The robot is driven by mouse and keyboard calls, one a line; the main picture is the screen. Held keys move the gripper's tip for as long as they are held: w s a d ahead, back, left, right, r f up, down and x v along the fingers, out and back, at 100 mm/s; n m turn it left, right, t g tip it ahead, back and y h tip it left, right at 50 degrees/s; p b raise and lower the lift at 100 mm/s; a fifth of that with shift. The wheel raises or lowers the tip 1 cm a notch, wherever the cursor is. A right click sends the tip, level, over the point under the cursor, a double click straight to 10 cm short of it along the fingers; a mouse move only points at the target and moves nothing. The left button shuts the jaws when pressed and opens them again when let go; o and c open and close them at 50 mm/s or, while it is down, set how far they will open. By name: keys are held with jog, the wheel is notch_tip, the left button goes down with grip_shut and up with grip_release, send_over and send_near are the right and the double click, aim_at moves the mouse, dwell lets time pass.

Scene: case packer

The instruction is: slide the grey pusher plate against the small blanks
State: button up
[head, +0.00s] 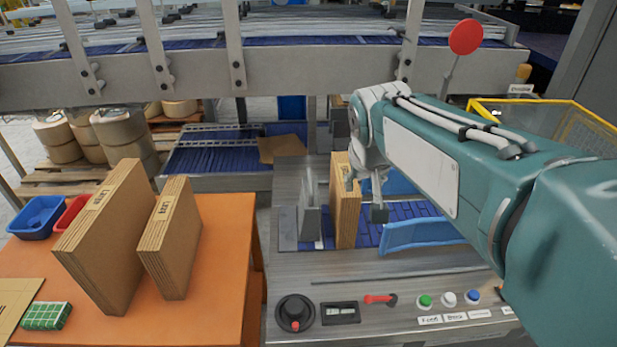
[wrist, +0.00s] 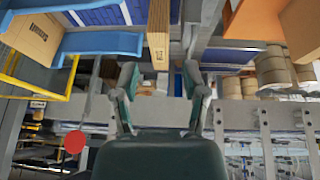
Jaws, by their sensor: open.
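The grey pusher plate (head: 309,208) stands upright on the packer's bed in the head view. The small blanks (head: 345,205) are a brown cardboard stack standing on edge just to its right, with a narrow gap showing between them. My gripper (head: 365,194) is at the right side of the blanks in the head view, partly overlapping them. In the wrist view my gripper (wrist: 160,80) has its fingers spread and nothing between the tips. The end of the small blanks (wrist: 158,30) shows beyond the fingers there. I cannot tell whether a finger touches the blanks.
A blue guide (head: 425,234) lies right of the blanks. A control panel with a black knob (head: 295,312) and buttons lines the front. The orange table (head: 225,240) at left holds two larger cardboard stacks (head: 110,235) and (head: 170,240). A steel beam (head: 190,72) crosses behind.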

jog(key=w+a+f, duration=0.2)
jog(key=w, duration=0.4)
jog(key=w+a+f, duration=0.1)
jog(key=w+a, duration=0.1)
jog(key=w, duration=0.4)
jog(key=h, duration=0.1)
send_near(310, 181)
jog(key=shift+g, duration=0.3)
jog(key=x, duration=0.9)
jog(key=shift+w+a, duration=0.1)
jog(key=shift+w, duration=0.3)
grip_shut()
